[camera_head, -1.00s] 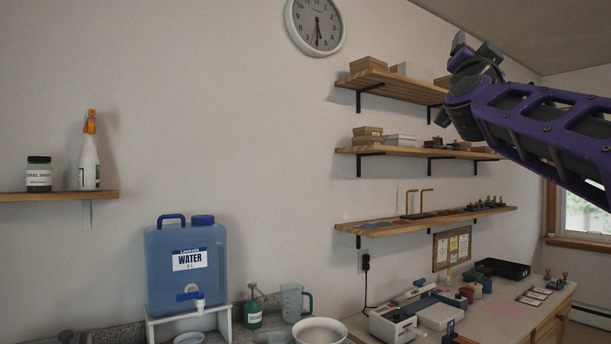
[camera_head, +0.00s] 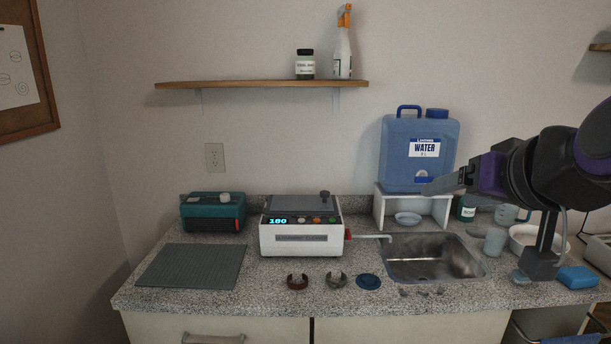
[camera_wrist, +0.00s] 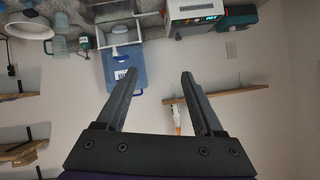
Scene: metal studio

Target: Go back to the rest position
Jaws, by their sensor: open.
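My gripper (camera_wrist: 158,75) is open and empty in the wrist view, its two dark fingers apart with only the room behind them. That view looks upside down, with the blue water container (camera_wrist: 121,68) beyond the left finger. In the head view my purple and black arm comes in from the right, and the fingers reach left in front of the water container (camera_head: 418,150). The fingertips are seen nearly edge-on there.
A granite counter (camera_head: 190,285) holds a white ultrasonic cleaner (camera_head: 300,240), a teal box (camera_head: 213,212), a ribbed mat (camera_head: 190,266), a sink (camera_head: 432,258) and small rings. A wall shelf (camera_head: 262,84) carries a jar (camera_head: 305,66) and a spray bottle (camera_head: 342,52). The air before the left wall is free.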

